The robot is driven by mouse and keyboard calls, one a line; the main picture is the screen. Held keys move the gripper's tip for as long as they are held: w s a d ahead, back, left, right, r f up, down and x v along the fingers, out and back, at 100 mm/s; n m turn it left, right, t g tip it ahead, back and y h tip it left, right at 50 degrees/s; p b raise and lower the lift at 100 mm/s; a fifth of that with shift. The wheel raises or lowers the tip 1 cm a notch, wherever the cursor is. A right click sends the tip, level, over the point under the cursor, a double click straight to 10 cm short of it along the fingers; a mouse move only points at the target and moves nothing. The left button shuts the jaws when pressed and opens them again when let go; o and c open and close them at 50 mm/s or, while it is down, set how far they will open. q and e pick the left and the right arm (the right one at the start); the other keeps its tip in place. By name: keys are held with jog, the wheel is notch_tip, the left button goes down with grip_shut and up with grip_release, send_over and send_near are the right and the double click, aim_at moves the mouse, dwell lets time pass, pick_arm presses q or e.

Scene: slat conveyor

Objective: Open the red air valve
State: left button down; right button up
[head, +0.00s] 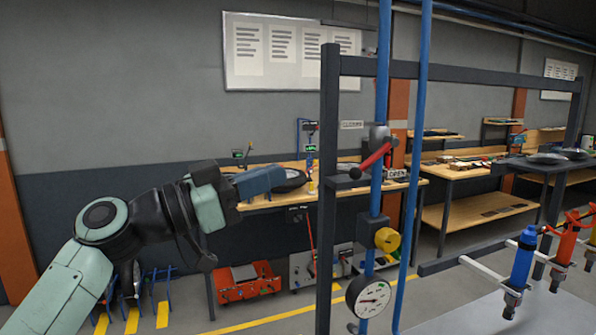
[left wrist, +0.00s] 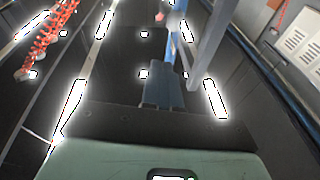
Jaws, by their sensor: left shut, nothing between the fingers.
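The red air valve's lever (head: 376,157) sits on the left blue vertical pipe (head: 382,85). It slants down to the left from the valve body and ends in a dark knob. A small label reading OPEN (head: 397,174) is to its right. My left gripper (head: 306,178) is shut and empty, left of the lever, and appears apart from it. In the left wrist view the shut fingers (left wrist: 164,72) point up the picture. I cannot make out the lever there. My right gripper is not in view.
A dark frame post (head: 329,130) stands between my left gripper and the pipe. Below the valve are a yellow knob (head: 387,240) and a round gauge (head: 369,297). Blue (head: 522,258) and orange (head: 565,245) tools hang at the right. Workbenches stand behind.

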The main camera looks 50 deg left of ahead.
pick_arm(q)
jog(key=p, duration=0.3)
send_near(373, 158)
notch_tip(373, 158, up, 3)
jog(key=s, duration=0.1)
jog(key=w+f, duration=0.3)
jog(key=shift+w+a, duration=0.15)
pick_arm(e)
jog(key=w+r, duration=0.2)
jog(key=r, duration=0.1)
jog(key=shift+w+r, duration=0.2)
pick_arm(q)
jog(key=shift+w, duration=0.1)
